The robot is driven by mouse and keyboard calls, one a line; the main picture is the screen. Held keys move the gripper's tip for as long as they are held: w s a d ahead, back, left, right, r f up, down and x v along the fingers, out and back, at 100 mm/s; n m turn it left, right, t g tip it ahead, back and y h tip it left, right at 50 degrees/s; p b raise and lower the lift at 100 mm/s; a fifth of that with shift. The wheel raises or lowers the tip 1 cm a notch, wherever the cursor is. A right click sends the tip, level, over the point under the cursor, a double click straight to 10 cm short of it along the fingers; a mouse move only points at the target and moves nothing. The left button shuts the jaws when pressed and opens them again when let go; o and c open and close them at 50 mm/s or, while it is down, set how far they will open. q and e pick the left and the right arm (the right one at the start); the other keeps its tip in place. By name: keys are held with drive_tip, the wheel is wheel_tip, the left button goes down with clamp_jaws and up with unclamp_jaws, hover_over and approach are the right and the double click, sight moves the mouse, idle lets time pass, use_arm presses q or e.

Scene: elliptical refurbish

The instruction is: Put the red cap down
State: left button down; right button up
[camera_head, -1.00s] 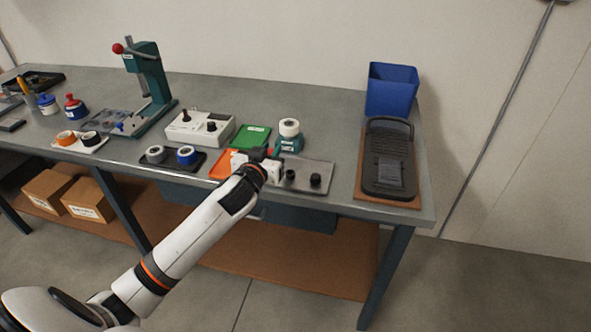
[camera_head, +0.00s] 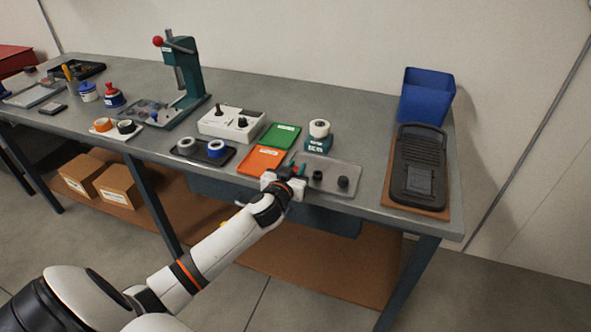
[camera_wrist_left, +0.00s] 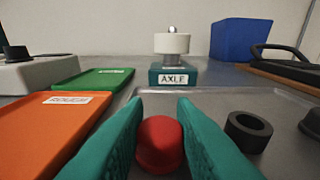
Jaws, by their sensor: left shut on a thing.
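The red cap (camera_wrist_left: 159,143) is a small rounded piece between the two teal fingertips of my left gripper (camera_wrist_left: 158,140) in the left wrist view. The gripper is shut on it. In the head view my left gripper (camera_head: 293,171) is at the left front part of the grey metal tray (camera_head: 333,167). I cannot tell whether the cap touches the tray. In the head view the cap is mostly hidden by the gripper. My right gripper is not in view.
A black ring (camera_wrist_left: 248,130) and another dark piece (camera_head: 343,182) stand on the tray's right. Left are an orange mat (camera_head: 262,160) and a green mat (camera_head: 281,136). Behind stands the axle holder (camera_wrist_left: 172,75) with a white roller. A blue bin (camera_head: 426,97) stands back right.

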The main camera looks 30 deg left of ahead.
use_arm(q)
drive_tip(key=c, duration=1.5)
unclamp_jaws()
